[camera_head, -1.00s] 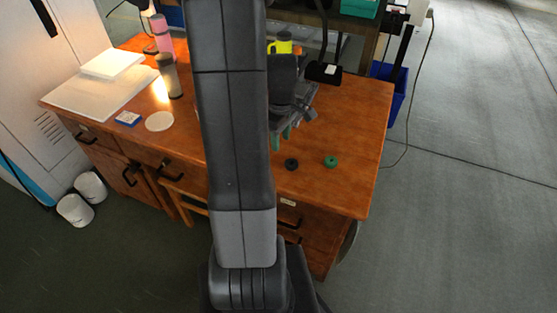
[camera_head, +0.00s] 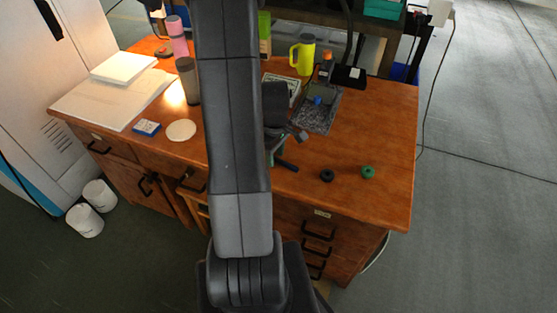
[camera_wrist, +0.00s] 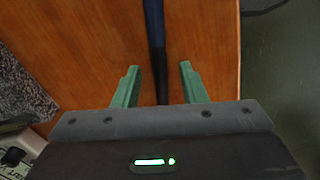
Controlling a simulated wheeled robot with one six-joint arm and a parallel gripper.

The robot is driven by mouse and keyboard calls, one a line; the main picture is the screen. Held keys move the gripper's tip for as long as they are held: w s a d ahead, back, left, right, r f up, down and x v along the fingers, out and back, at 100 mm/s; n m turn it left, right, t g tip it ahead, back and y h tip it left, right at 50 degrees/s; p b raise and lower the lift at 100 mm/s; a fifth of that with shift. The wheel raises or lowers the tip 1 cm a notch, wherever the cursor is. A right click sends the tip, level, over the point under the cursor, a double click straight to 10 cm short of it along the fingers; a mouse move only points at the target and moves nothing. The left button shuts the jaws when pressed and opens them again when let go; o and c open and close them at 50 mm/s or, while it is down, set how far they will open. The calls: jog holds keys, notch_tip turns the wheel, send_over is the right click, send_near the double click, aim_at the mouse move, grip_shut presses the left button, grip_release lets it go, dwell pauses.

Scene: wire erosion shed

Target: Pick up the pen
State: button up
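The pen (camera_wrist: 154,35) is a long dark stick, blue at the far part and black nearer me. In the wrist view it runs from the top edge down between the two green fingers of my gripper (camera_wrist: 159,68). The gripper is open, with a gap showing on both sides of the pen. The near end of the pen is hidden behind the gripper body. In the head view my arm hides most of the gripper. A short dark stick shows beside it on the desk, and I cannot tell if it is the pen.
The wooden desk (camera_head: 345,140) has a black ring (camera_head: 327,175) and a green ring (camera_head: 368,172) near its front right. A dark speckled tray (camera_head: 317,118), a yellow mug (camera_head: 303,55) and a black stand base (camera_head: 348,76) are farther back. A white disc (camera_head: 181,130) lies at left.

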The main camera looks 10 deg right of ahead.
grip_shut()
